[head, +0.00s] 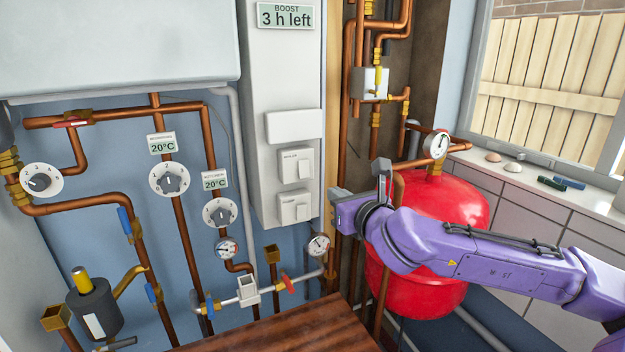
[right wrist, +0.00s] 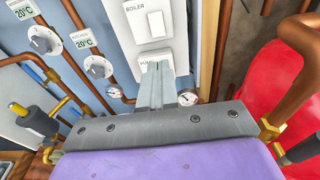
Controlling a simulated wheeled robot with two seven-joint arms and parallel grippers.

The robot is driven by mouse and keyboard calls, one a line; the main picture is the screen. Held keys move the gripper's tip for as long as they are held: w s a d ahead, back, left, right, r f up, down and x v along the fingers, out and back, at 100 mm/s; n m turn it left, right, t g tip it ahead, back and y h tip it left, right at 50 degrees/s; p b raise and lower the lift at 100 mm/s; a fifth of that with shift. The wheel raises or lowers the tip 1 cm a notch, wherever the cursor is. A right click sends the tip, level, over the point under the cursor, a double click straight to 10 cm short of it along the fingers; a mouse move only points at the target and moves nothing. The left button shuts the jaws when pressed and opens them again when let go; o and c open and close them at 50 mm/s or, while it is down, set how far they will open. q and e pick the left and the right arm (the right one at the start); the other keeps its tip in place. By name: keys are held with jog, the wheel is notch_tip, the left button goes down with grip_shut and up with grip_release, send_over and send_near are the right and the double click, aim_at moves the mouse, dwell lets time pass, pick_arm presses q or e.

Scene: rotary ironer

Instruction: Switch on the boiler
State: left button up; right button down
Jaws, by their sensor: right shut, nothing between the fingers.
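The white control panel (head: 283,100) on the wall carries a boiler switch (head: 295,165), a white rocker labelled BOILER. Below it is a similar pump switch (head: 294,206). In the right wrist view the boiler switch (right wrist: 157,24) is near the top and the pump switch (right wrist: 150,58) is partly hidden behind my fingers. My right gripper (head: 335,205) is shut and empty, just right of the panel's lower part in the head view. In the right wrist view my gripper's fingers (right wrist: 156,80) point up toward the pump switch, below the boiler switch. Contact cannot be told. My left gripper is not in view.
A display (head: 285,16) reads BOOST 3 h left. Copper pipes, dials (head: 169,179) and valves cover the wall left of the panel. A red tank (head: 440,200) stands behind my right arm. A gauge (head: 318,246) sits below the panel.

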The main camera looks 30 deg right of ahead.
aim_at(305, 176)
jog(key=w+p, duration=0.1)
jog(key=w, duration=0.3)
jog(key=w+f+p, duration=0.1)
jog(key=w, duration=0.3)
jog(key=w+p, duration=0.1)
jog(key=w, duration=0.2)
jog(key=shift+w+d+f, duration=0.15)
jog(key=shift+w+d, duration=0.1)
jog(key=shift+w, duration=0.15)
jog(key=shift+w+f+p, duration=0.15)
jog(key=shift+w+p, duration=0.25)
jog(key=shift+w, duration=0.3)
